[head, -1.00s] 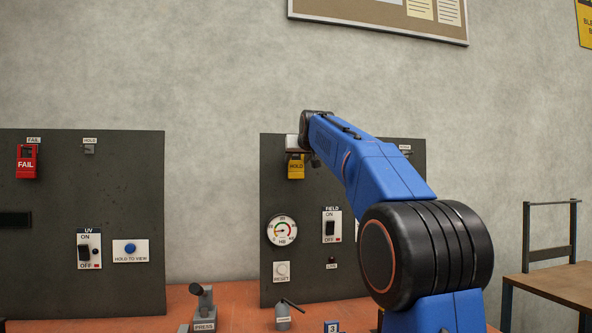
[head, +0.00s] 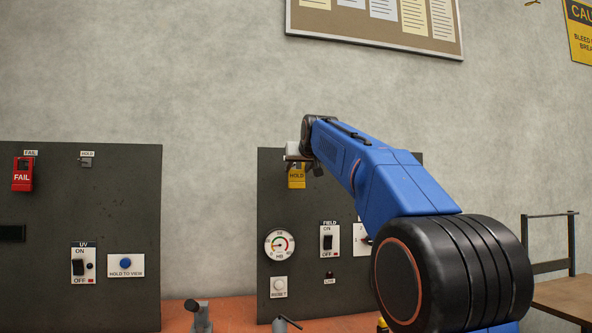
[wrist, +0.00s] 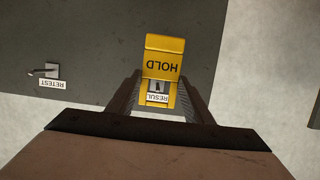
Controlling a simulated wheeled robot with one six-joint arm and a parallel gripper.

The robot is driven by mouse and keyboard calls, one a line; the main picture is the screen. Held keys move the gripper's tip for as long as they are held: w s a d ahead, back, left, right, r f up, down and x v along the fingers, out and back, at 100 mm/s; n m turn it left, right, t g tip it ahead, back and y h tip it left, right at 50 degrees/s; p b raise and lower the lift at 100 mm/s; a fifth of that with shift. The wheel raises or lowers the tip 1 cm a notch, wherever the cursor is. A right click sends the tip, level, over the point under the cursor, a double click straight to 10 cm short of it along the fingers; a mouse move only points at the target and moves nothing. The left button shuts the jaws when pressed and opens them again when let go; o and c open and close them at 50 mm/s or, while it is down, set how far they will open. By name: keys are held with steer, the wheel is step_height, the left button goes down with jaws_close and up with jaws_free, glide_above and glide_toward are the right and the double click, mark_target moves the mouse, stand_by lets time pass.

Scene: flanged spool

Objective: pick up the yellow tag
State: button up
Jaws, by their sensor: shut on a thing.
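The yellow tag (head: 297,180), marked HOLD, is at the upper left of the right-hand dark panel in the head view. In the wrist view the yellow tag (wrist: 163,66) shows upside down, between and just beyond my fingers. My gripper (wrist: 157,90) is shut on the tag, with a finger at each side of its slotted part. A hook and a label reading RESUL (wrist: 157,98) show through the tag's opening. My gripper (head: 303,168) is partly hidden by my arm in the head view. Whether the tag is clear of its hook I cannot tell.
A red FAIL tag (head: 22,178) hangs on the left panel (head: 120,210), beside an empty HOLD hook (head: 86,161). A gauge (head: 280,246) and a FIELD switch (head: 328,240) sit below the yellow tag. An empty RETEST hook (wrist: 45,71) shows in the wrist view.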

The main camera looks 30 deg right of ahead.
steer(key=s+a, duration=0.3)
steer(key=s, duration=0.9)
steer(key=shift+s+a, duration=0.3)
steer(key=shift+a, duration=0.05)
steer(key=shift+d, duration=0.15)
